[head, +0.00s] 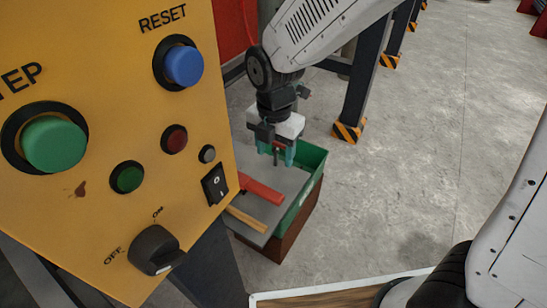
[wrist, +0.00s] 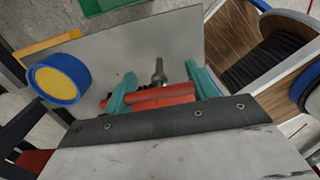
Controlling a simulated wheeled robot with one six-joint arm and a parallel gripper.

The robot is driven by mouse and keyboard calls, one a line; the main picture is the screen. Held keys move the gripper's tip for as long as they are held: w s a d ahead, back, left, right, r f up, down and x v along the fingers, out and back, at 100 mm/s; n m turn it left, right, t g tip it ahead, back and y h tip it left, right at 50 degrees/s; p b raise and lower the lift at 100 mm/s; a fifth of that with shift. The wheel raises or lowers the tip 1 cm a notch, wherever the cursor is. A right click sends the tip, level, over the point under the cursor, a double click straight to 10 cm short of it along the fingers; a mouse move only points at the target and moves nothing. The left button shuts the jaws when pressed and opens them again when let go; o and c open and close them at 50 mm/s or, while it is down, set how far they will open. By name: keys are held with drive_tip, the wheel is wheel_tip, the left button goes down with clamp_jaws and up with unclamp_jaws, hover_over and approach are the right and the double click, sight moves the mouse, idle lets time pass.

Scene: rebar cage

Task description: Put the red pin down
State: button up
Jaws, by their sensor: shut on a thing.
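My gripper (head: 278,160) is above a grey board in the head view, its teal fingers pointing down. In the wrist view, my gripper (wrist: 160,88) is shut on the red pin (wrist: 165,94), which lies crosswise between the fingers. A grey metal tip (wrist: 158,72) sticks out beyond it; whether it belongs to the pin I cannot tell. In the head view a thin dark piece shows between the fingers. A red bar (head: 262,189) lies on the board just below my gripper. The pin's underside is hidden.
The grey board (head: 282,178) lies by a green-walled box (head: 312,162). An orange bar (head: 247,220) is at its near edge. A blue roll with a yellow face (wrist: 60,78) shows in the wrist view. A yellow control panel (head: 110,200) blocks the left; open floor lies right.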

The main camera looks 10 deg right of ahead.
drive_tip(key=shift+w, duration=0.35)
drive_tip(key=shift+f, duration=1.8)
drive_tip(key=shift+f, duration=0.1)
drive_tip(key=o, duration=1.7)
